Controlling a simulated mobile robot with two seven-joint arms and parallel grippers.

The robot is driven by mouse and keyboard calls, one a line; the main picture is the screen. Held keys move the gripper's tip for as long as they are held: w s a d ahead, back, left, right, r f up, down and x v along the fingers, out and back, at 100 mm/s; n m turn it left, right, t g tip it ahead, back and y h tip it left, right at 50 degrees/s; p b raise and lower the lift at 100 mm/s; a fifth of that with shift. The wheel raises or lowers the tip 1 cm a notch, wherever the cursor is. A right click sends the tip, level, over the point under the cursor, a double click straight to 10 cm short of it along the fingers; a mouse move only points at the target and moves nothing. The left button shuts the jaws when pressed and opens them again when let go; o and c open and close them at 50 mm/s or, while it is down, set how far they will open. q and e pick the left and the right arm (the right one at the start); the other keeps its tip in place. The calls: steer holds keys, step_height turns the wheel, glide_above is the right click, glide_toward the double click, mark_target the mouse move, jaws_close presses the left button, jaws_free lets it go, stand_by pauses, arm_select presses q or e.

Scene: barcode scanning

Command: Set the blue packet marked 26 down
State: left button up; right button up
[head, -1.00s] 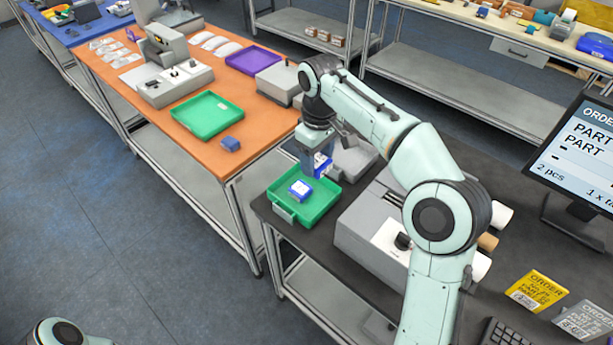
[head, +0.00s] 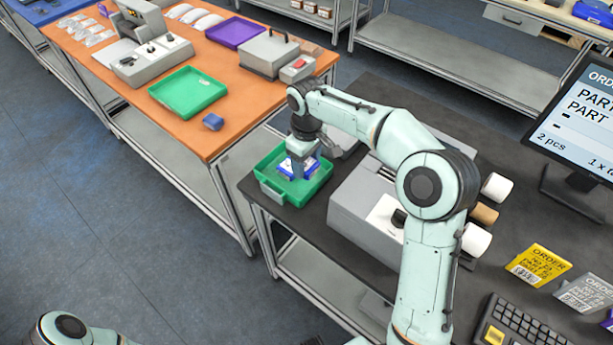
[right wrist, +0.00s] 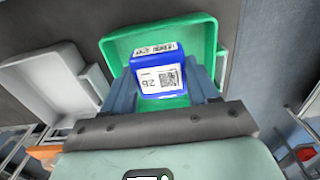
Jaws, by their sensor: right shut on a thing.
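My right gripper (head: 302,174) is low over the green tray (head: 272,190) on the dark table, pointing down. It is shut on the blue packet marked 26 (right wrist: 160,80). In the right wrist view the packet sits between the two fingers, with white labels, the number and a code facing the camera, and the green tray (right wrist: 119,46) behind it. In the head view blue and white show around the fingers, and the fingers hide much of it. I cannot tell whether the packet touches the tray floor. My left gripper is out of view.
A grey machine (head: 365,205) stands right of the tray. A grey bin (right wrist: 45,85) is beside the tray in the wrist view. The orange table (head: 120,85) holds another green tray (head: 187,92), a small blue box (head: 213,122) and a purple tray (head: 235,33).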

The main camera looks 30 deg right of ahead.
mark_target(307, 183)
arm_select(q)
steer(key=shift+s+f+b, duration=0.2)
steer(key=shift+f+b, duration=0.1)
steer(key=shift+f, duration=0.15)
arm_select(e)
steer(key=shift+f, duration=2.9)
steer(key=shift+f, duration=0.2)
steer(key=o, duration=1.2)
steer(key=shift+c, duration=0.2)
steer(key=shift+r, duration=0.1)
step_height(307, 183, up, 12)
steer(key=shift+r+p, duration=0.1)
steer(key=shift+p, duration=0.85)
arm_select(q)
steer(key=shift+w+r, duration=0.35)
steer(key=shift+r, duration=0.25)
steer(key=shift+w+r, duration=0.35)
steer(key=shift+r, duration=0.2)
